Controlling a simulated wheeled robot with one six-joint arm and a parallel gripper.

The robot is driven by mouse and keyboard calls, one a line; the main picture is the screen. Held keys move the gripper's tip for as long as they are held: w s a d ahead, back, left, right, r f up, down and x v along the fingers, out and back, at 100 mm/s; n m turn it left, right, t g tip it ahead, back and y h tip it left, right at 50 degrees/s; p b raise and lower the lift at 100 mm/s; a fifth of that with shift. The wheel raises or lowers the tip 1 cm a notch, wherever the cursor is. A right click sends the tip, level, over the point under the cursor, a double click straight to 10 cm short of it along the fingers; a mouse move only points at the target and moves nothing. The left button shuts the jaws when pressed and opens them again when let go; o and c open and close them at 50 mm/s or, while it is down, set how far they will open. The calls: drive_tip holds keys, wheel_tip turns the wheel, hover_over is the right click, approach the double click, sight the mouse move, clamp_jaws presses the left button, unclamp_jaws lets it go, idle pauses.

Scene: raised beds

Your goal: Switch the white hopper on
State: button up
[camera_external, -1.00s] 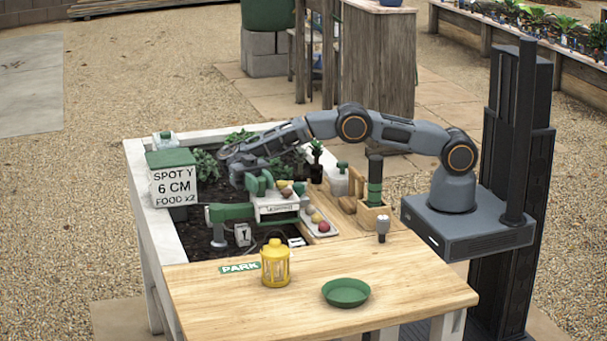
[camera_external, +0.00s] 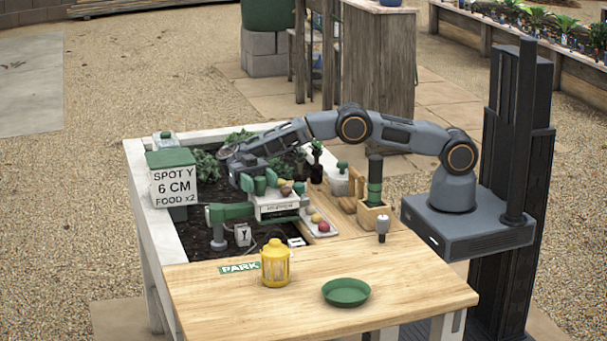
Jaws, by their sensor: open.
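A white box with a dark label (camera_external: 278,208) sits over the soil bed on a green arm-like machine (camera_external: 232,211); it looks like the white hopper. Round coloured items lie at its top. Green parts stand at its upper left. I cannot make out a switch. My gripper (camera_external: 256,183) is open at the hopper's upper left, among or beside those green parts. Its fingertips are small and partly hidden, so I cannot tell whether they touch anything.
A white box with a green lid (camera_external: 174,178), marked SPOT Y 6 CM FOOD x2, stands at the bed's left. A tray of coloured balls (camera_external: 320,229) lies right of the hopper. A yellow lantern (camera_external: 275,265) and green dish (camera_external: 346,292) stand on the wooden tabletop (camera_external: 420,285).

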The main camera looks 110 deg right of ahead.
drive_tip(key=p, duration=0.1)
drive_tip(key=d+p, duration=0.1)
drive_tip(key=p, duration=0.1)
drive_tip(key=shift+w+d+r, duration=0.2)
drive_tip(key=shift+d+r, duration=0.1)
drive_tip(key=shift+r, duration=0.1)
drive_tip(key=d+p, duration=0.1)
drive_tip(key=p, duration=0.2)
drive_tip(key=shift+d, duration=0.25)
wheel_tip(320, 180, up, 6)
drive_tip(key=p, duration=0.5)
drive_tip(key=shift+r+p, duration=0.15)
drive_tip(key=shift+p, duration=0.25)
drive_tip(key=shift+a, duration=0.1)
